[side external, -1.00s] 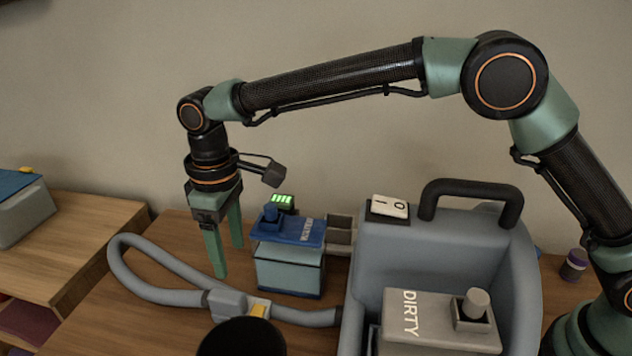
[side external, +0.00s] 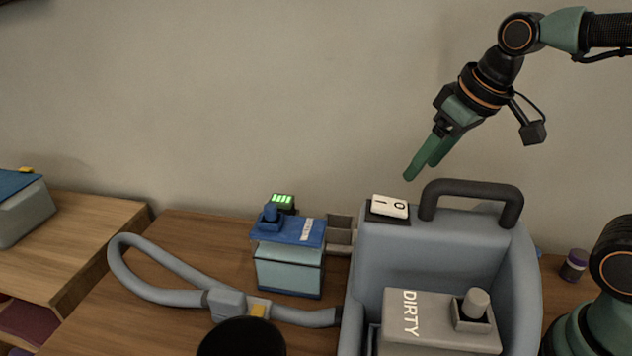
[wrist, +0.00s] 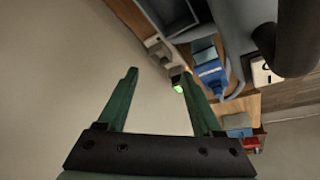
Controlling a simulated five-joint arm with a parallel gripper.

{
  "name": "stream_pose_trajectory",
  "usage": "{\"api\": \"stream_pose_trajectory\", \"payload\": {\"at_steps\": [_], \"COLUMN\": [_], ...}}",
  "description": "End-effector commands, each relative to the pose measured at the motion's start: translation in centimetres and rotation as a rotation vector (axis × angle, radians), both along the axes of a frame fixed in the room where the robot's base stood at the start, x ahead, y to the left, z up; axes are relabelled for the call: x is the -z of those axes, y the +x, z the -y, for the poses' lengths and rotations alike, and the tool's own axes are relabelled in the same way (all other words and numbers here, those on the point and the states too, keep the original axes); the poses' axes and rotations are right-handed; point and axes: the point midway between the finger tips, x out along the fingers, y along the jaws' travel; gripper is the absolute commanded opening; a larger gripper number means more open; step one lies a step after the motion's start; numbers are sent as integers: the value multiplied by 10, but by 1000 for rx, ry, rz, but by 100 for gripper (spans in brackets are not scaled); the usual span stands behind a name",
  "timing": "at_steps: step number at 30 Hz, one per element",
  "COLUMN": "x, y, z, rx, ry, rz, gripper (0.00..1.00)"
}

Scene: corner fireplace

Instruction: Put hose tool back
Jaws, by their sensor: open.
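The hose tool (side external: 228,304) lies on the wooden table in the side view, with a grey body, a yellow part and a round black end (side external: 242,338) cut off by the lower edge. Its grey hose (side external: 135,250) loops to the left and runs back to the grey cleaning machine (side external: 375,250). A small grey bracket (side external: 340,235) sits at the machine's left side; I cannot tell its use. My gripper (side external: 420,172) is open and empty in the air above the machine, well up and right of the hose tool. Its two green fingers show in the wrist view (wrist: 159,74).
A blue-topped tank (side external: 288,255) stands left of the machine, with a green-lit display (side external: 283,199) behind it. The machine carries a black handle (side external: 470,190), a rocker switch (side external: 390,206) and a "DIRTY" tank (side external: 440,320). A purple-capped bottle (side external: 574,265) stands at right.

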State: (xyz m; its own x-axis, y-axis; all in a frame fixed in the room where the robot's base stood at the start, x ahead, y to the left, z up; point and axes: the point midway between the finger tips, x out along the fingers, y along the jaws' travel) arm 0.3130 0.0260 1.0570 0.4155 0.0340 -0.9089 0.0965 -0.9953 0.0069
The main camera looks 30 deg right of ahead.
Motion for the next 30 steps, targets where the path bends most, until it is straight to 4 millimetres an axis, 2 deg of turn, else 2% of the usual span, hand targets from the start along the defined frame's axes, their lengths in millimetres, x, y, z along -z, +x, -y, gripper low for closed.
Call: {"api": "stream_pose_trajectory", "payload": {"at_steps": [3, 7, 30], "x": [8, 14, 16], "y": [-18, -26, -28], "z": [17, 24, 26], "rx": [60, 91, 97], "ry": [6, 9, 10], "rz": [39, 59, 61], "gripper": [67, 67, 67]}}
